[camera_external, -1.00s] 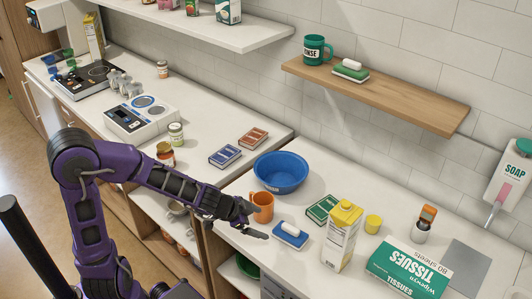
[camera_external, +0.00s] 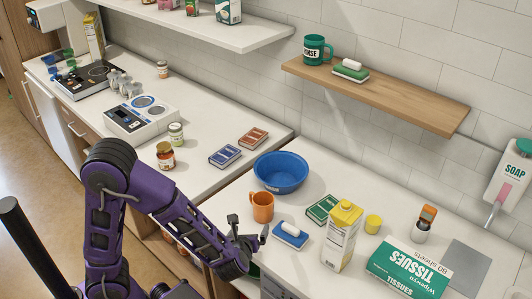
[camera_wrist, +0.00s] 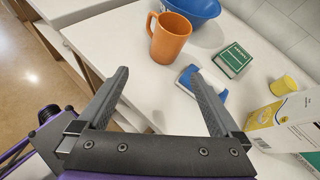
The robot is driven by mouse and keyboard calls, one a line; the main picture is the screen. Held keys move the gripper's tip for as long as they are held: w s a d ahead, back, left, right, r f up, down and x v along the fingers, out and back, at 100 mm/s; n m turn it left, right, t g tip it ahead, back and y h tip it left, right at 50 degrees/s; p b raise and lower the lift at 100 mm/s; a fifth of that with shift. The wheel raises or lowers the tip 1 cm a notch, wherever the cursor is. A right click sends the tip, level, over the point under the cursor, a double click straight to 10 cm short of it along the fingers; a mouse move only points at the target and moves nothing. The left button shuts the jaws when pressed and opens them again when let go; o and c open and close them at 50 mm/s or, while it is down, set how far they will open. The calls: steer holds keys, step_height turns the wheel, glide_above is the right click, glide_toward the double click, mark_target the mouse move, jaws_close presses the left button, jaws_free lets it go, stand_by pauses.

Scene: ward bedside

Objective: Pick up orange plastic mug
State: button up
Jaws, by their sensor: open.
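The orange mug (camera_external: 263,207) stands upright on the white counter, in front of the blue bowl. In the wrist view the mug (camera_wrist: 170,42) is near the top centre, with its handle on its left side. My gripper (camera_external: 248,227) is open and empty, at the counter's front edge just in front of the mug. In the wrist view, its two fingers (camera_wrist: 158,76) point toward the mug, which sits beyond the fingertips with a gap of bare counter. The mug is not between the fingers.
The blue bowl (camera_external: 281,172) is behind the mug. A blue-and-white brush or sponge (camera_external: 290,235) lies close on the right, with a green box (camera_external: 322,209) behind it. A yellow-topped carton (camera_external: 341,238) stands further right. Bare counter lies left of the mug.

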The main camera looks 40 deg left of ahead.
mark_target(261, 212)
steer(key=w+a+f, duration=0.1)
steer(key=w, duration=0.2)
steer(key=w+a+f+m+t+b, duration=0.1)
steer(key=w+a, duration=0.1)
steer(key=w, duration=0.1)
steer(key=w+a+f+m, duration=0.1)
steer(key=w+a, duration=0.1)
steer(key=w, duration=0.1)
steer(key=shift+w+y, duration=0.15)
steer(key=shift+y, duration=0.15)
steer(key=x, duration=0.2)
steer(key=b+x, duration=0.1)
steer(key=x, duration=0.1)
steer(key=shift+d+f, duration=0.2)
steer(key=shift+f, duration=0.25)
steer(key=shift+w+a+f, duration=0.15)
steer(key=shift+w+a, duration=0.1)
steer(key=shift+w, duration=0.2)
steer(key=c, duration=1.2)
